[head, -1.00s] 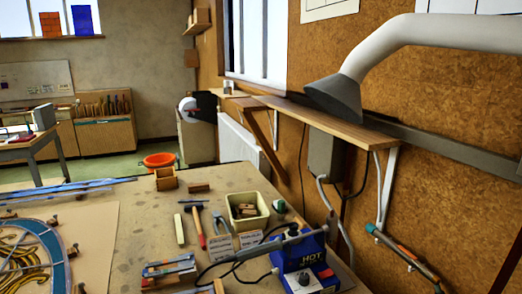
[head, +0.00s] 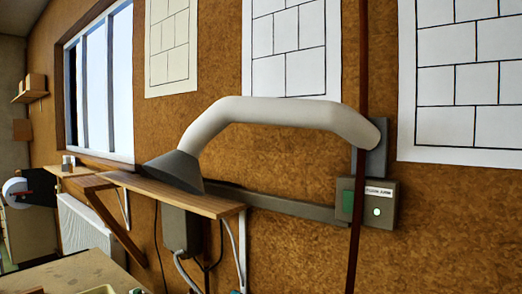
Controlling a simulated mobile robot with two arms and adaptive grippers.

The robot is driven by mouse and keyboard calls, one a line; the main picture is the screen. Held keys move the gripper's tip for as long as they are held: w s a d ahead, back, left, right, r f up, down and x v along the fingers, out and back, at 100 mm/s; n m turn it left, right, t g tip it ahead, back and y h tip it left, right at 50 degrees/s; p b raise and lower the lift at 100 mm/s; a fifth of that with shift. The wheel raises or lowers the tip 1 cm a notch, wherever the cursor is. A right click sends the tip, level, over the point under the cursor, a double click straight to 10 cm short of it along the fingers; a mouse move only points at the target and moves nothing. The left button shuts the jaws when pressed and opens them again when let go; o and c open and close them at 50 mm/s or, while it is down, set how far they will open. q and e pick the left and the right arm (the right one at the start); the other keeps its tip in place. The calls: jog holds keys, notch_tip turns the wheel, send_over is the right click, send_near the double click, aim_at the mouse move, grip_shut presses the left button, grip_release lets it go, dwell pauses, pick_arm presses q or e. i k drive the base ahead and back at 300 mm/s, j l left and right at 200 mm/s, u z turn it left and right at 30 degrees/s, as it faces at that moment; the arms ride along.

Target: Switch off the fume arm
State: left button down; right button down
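The fume arm (head: 270,110) is a thick pale grey duct on the cork-coloured wall. It bends down at the left to a dark grey hood (head: 175,171) over a wooden shelf. At its right end, below the wall mount (head: 372,160), is a grey switch box (head: 382,204). The box has a small label, a green rocker or button (head: 348,202) on its left part and a pale lit round spot (head: 376,211) on its front. A dark red vertical pipe or cable passes in front of its left part. Neither gripper is in view.
The wooden shelf (head: 170,194) juts from the wall on white brackets. A grey box (head: 182,232) with cables hangs under it. The workbench (head: 70,276) corner shows at lower left. A white radiator (head: 88,238) stands behind it. Paper drawings (head: 290,55) hang above.

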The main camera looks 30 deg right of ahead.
aim_at(348, 195)
jog(key=z, duration=1.55)
